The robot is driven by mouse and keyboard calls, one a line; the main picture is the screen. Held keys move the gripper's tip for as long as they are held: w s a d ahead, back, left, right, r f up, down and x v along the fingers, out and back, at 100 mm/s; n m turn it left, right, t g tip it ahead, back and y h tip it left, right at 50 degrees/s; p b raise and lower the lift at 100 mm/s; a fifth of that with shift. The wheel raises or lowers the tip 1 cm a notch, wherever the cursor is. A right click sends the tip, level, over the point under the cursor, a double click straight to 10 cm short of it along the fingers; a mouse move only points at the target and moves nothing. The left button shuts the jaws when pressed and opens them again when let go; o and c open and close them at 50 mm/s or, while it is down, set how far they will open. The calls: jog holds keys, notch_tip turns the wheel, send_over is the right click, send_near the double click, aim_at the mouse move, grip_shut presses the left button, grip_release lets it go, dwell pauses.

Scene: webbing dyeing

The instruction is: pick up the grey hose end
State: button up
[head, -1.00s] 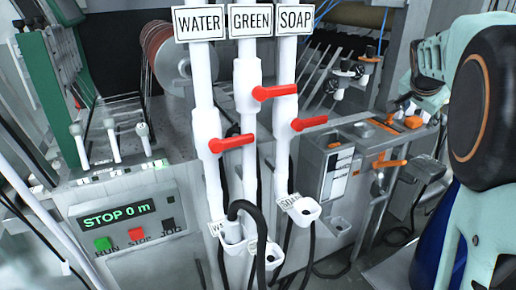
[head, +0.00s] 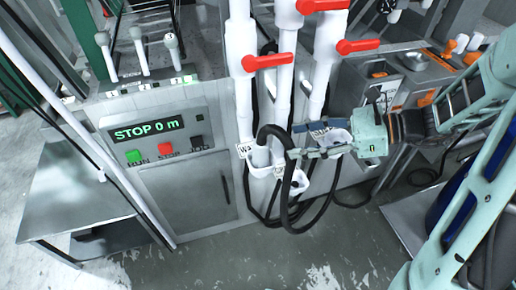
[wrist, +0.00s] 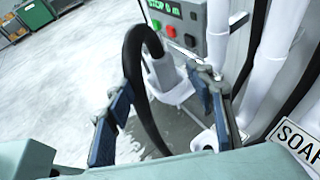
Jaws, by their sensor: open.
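A dark hose (head: 288,195) arches up and over beside the white pipes and hangs down in a loop. In the wrist view the hose (wrist: 136,70) rises from below, bends at the top and runs down at a pale holder (wrist: 172,86). Its end is at or in that holder; I cannot tell its grey part apart clearly. My gripper (head: 295,141) is open at the right of the hose arch in the head view. In the wrist view my gripper (wrist: 163,92) has its fingers on both sides of the hose, without a visible grip.
White pipes (head: 241,110) with red valve handles (head: 266,62) stand close behind. A SOAP label (wrist: 298,143) is close at the right of the wrist view. The control panel (head: 158,133) reads STOP 0 m. A metal table (head: 75,200) stands at the left. The floor in front is clear.

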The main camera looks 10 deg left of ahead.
aim_at(261, 146)
jog(key=x, duration=1)
jog(key=shift+a+f, duration=0.15)
jog(key=shift+f, duration=0.15)
grip_shut()
jog(key=shift+r, duration=0.1)
